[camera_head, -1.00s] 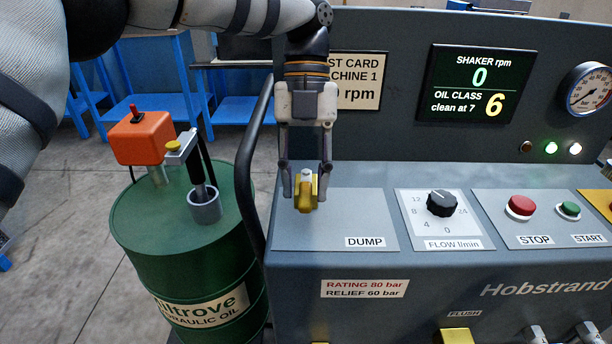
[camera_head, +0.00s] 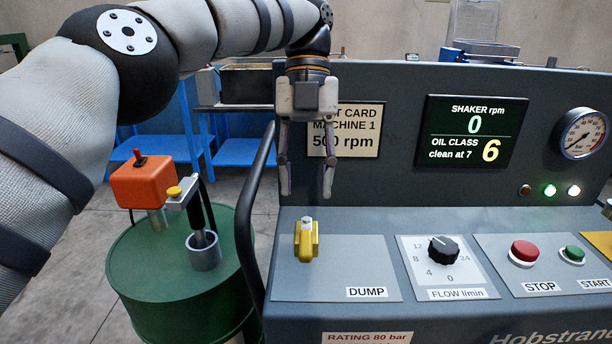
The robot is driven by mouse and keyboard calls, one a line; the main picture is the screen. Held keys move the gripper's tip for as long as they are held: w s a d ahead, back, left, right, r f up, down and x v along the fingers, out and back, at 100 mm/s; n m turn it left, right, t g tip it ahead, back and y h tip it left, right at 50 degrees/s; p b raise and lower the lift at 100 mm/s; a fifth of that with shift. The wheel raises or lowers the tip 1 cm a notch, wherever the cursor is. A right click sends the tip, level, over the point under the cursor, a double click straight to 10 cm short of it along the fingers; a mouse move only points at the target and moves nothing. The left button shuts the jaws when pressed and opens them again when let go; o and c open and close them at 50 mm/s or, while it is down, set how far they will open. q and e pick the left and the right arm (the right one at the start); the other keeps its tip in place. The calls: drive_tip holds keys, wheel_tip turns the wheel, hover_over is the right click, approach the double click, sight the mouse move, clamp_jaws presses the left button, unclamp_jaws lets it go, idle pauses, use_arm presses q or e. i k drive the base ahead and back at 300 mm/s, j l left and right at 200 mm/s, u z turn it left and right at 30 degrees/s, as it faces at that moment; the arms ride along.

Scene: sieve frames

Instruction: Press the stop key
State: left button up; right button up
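The stop key is a red round button (camera_head: 524,250) on a pale collar, above the STOP label on the right part of the grey console. The smaller green start button (camera_head: 573,253) sits to its right. My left gripper (camera_head: 306,194) points down, open and empty, just above the yellow dump lever (camera_head: 306,241). It is apart from the lever and well to the left of the stop key. The screen (camera_head: 474,133) reads shaker rpm 0 and oil class 6, clean at 7. My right gripper is not in view.
The black flow knob (camera_head: 443,250) stands between the dump lever and the stop key. A pressure gauge (camera_head: 581,134) and small lamps (camera_head: 550,190) are on the upright panel at right. A green oil drum (camera_head: 150,275) with an orange box (camera_head: 144,184) stands left of the console.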

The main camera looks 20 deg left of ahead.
sight(524, 251)
drive_tip(key=k, duration=1)
